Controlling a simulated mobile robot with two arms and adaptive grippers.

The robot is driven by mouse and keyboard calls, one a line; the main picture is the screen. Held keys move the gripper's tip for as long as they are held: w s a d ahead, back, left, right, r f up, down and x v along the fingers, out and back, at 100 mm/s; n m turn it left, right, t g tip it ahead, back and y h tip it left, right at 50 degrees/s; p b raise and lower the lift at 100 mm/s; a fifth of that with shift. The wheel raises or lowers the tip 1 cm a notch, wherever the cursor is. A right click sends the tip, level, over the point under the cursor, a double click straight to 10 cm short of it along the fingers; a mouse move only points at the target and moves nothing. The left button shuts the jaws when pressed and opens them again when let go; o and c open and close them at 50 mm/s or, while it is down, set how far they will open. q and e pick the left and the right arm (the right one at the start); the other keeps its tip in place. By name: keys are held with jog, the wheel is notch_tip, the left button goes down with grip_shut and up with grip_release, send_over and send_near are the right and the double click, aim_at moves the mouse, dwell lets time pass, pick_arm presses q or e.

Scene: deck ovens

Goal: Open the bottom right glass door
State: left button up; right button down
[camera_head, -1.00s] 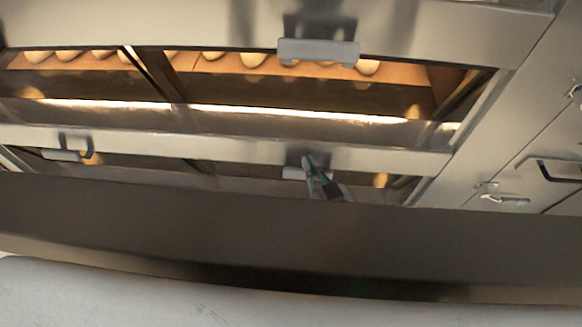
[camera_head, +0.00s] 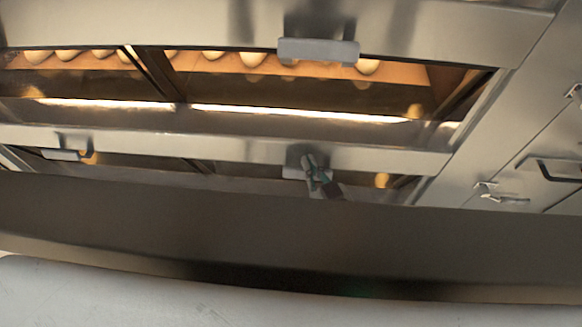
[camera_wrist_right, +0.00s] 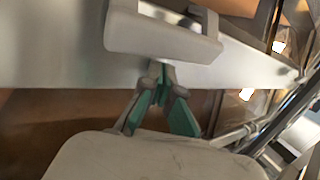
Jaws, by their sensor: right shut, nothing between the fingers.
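The bottom right glass door (camera_head: 245,180) is the lower oven door, partly hidden by the dark ledge in front, and looks shut. Its light grey handle (camera_head: 292,172) sits on the door's steel top rail. My right gripper (camera_head: 311,163) is at the right end of this handle. In the right wrist view, the handle (camera_wrist_right: 160,38) spans the upper middle and my right gripper (camera_wrist_right: 160,68) is just below it, green-padded fingers closed together at the tips. The fingers hold nothing; whether they touch the handle I cannot tell. My left gripper is out of view.
An upper glass door (camera_head: 300,92) shows round loaves inside, with its own handle (camera_head: 318,51) above. Another lower handle (camera_head: 64,154) is at the left. Steel panels with latches (camera_head: 505,198) stand at the right. A dark ledge (camera_head: 290,240) crosses in front.

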jog(key=shift+f, duration=0.1)
dwell(0.3)
jog(key=shift+f+b, duration=0.6)
jog(key=shift+f, duration=0.05)
jog(key=shift+s+f+b, duration=0.3)
jog(key=shift+f+b, duration=0.25)
jog(key=shift+f, duration=0.3)
jog(key=shift+w+f+b, duration=0.25)
jog(key=shift+f+b, duration=0.3)
jog(key=shift+f, duration=0.25)
jog(key=shift+s+f+b, duration=0.1)
jog(key=shift+f+b, duration=0.25)
jog(key=shift+f, duration=0.1)
jog(key=shift+r, duration=0.2)
jog(key=r+p+v, duration=0.1)
jog(key=p+v, duration=0.2)
jog(key=v, duration=0.4)
